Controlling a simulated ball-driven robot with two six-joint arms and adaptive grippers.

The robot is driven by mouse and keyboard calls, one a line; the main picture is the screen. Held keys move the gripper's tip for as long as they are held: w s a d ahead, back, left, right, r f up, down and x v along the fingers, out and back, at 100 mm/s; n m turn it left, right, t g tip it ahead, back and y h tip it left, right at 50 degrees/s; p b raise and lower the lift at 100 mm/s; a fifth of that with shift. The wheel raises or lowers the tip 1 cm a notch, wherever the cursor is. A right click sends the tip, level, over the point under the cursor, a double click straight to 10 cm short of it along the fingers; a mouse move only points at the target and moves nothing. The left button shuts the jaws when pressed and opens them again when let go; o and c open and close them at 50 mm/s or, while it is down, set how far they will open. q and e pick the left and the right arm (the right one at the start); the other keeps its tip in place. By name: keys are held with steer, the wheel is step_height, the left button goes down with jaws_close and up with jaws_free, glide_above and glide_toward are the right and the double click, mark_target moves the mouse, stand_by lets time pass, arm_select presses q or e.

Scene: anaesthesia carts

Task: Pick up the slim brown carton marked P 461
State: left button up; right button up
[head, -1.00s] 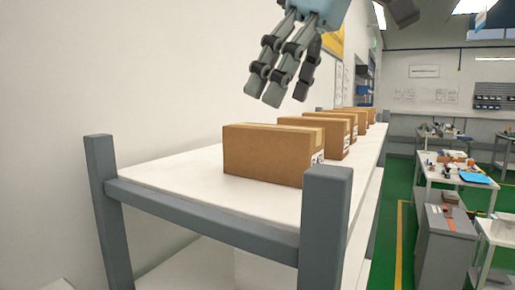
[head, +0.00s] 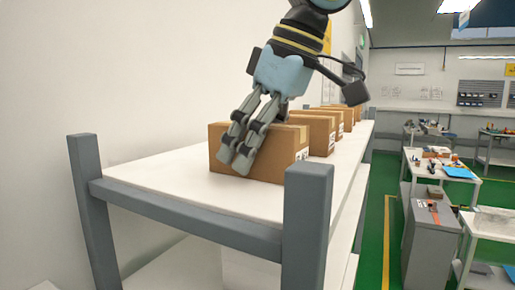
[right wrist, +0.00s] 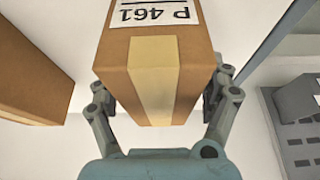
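The slim brown carton marked P 461 (right wrist: 155,65) is in the right wrist view, with tan tape along its top and a white label on its end. It appears to be the nearest carton (head: 272,168) on the shelf in the head view. My right gripper (head: 238,164) reaches down over it, with fingers crossing its near long side. In the right wrist view my right gripper (right wrist: 160,98) has its fingers spread on either side of the carton, apparently open. Whether the pads touch it is unclear. My left gripper is not in view.
More brown cartons (head: 318,133) stand in a row behind; a neighbouring carton (right wrist: 25,65) shows at left in the right wrist view, with a gap between. A grey corner post (head: 307,225) rises at the front of the white shelf (head: 180,180). A wall runs along the left.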

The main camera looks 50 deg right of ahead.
steer(key=c, duration=1.2)
steer(key=shift+c, duration=0.2)
